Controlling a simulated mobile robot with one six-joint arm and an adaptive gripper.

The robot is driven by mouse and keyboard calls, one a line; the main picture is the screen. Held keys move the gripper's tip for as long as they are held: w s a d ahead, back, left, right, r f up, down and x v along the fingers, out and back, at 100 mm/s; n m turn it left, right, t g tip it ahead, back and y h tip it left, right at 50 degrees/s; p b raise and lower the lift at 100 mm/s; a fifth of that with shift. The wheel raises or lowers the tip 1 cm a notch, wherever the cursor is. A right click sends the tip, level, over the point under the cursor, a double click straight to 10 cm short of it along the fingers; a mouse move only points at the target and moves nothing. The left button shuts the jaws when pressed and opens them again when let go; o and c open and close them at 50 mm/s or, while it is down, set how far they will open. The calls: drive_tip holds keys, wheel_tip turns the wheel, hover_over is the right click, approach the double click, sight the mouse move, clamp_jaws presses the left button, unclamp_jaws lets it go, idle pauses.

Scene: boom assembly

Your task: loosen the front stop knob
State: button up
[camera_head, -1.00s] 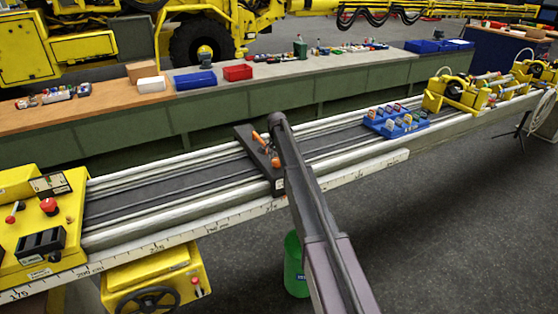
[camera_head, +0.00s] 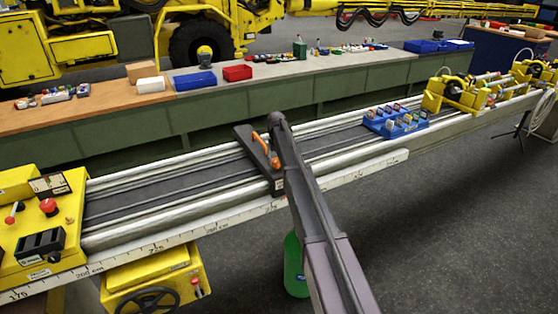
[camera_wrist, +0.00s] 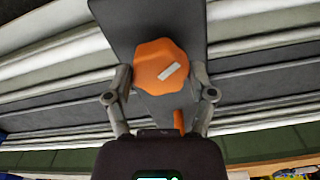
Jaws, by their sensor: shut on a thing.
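An orange knob (camera_wrist: 161,66) with a pale mark on its top sits on a dark stop plate (camera_wrist: 145,15) in the wrist view. My gripper (camera_wrist: 162,78) is shut on this knob, one finger on each side. A second orange part (camera_wrist: 178,121) shows below the knob, in front of my gripper's body. In the head view the dark stop (camera_head: 247,139) lies across the rail bench, with an orange part (camera_head: 263,145) visible.
The rail bench (camera_head: 170,190) has a ruled front edge. A blue tray (camera_head: 396,122) with small parts stands to the right, before yellow fixtures (camera_head: 455,94). A yellow control panel (camera_head: 50,225) is at left. A green bin (camera_head: 295,268) stands below my arm.

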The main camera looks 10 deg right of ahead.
drive_tip(key=n, duration=0.6)
drive_tip(key=shift+w, duration=0.15)
drive_tip(key=shift+n, duration=0.4)
drive_tip(key=o, duration=1.1)
drive_tip(key=shift+f, duration=0.1)
drive_tip(key=shift+c, duration=0.2)
